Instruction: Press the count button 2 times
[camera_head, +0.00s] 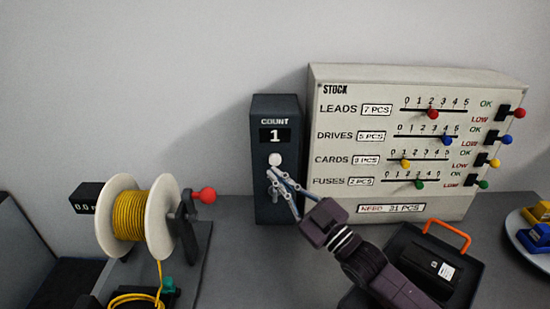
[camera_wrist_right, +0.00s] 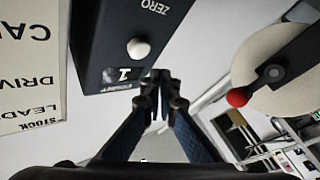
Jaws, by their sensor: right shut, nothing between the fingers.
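The dark count box (camera_head: 276,212) stands upright against the wall, its display (camera_head: 275,136) reading 1. A white round button (camera_head: 275,159) sits below the display; in the right wrist view, where the box appears upside down, this button (camera_wrist_right: 138,48) shows uncovered near the word ZERO. My right gripper (camera_head: 273,177) is shut and empty, its fingertips in front of the box just below the button in the head view. In the right wrist view its closed tips (camera_wrist_right: 162,80) appear beside the display, apart from the button. The fingers partly hide the lower box face. My left gripper is not seen.
A stock board (camera_head: 390,205) with coloured sliders and levers stands right of the box. A spool of yellow cord (camera_head: 130,215) with a red-knobbed crank (camera_head: 206,196) stands left. A dark tray (camera_head: 474,268) with an orange-handled item lies right of my forearm.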

